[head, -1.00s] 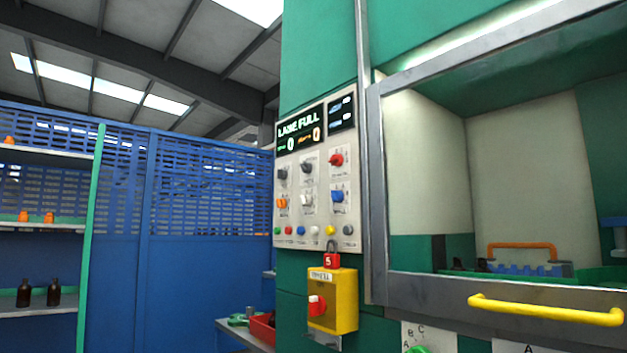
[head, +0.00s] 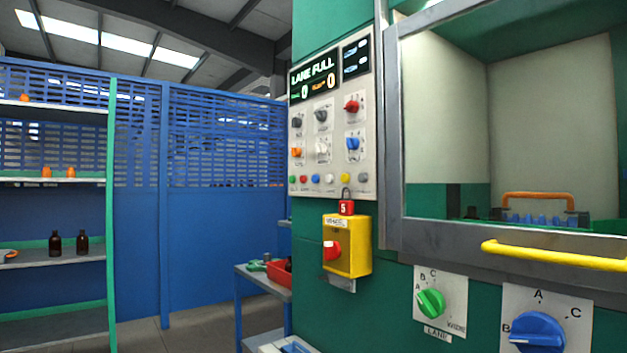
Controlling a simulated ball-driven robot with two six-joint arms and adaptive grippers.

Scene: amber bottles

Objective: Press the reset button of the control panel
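The control panel (head: 334,125) is on the green machine column in the middle of the head view. Its display (head: 314,76) reads "LANE FULL". Below are several rotary knobs, among them a red knob (head: 352,106) and a blue knob (head: 353,143). A row of small coloured buttons runs along the bottom, including a blue button (head: 315,179) and a yellow button (head: 344,178). The labels are too small to read, so I cannot tell which is reset. Neither of my grippers is in view.
A red padlock (head: 346,207) hangs above a yellow switch box (head: 348,246) with a red knob. Green (head: 431,303) and blue (head: 537,333) selector knobs sit lower right. A yellow handle (head: 555,254) crosses the window frame. A cart with a red bin (head: 279,272) stands left of the column.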

